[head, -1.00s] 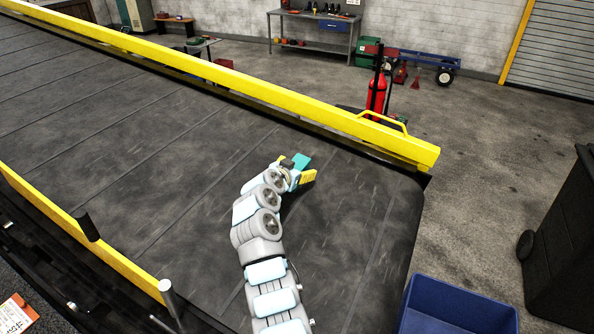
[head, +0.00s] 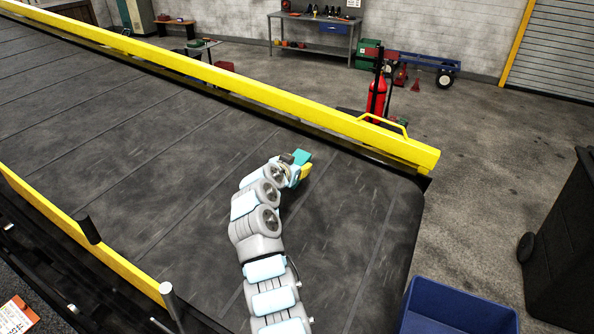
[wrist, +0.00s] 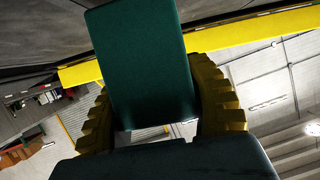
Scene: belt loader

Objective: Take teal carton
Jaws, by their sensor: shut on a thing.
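The teal carton (head: 302,157) is at the end of my arm over the dark belt in the head view, partly hidden by my gripper. In the wrist view the teal carton (wrist: 140,60) is a plain box that fills the upper middle. My gripper (wrist: 165,108) has a yellow ridged finger on each side of it and is shut on it. My gripper also shows in the head view (head: 303,167). I cannot tell from the head view whether the carton touches the belt.
The dark belt (head: 130,150) is clear around the gripper. A yellow rail (head: 250,87) runs along its far side, with another (head: 80,235) on the near side. A blue bin (head: 460,308) stands off the belt's end. A black bin (head: 565,240) is at the right.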

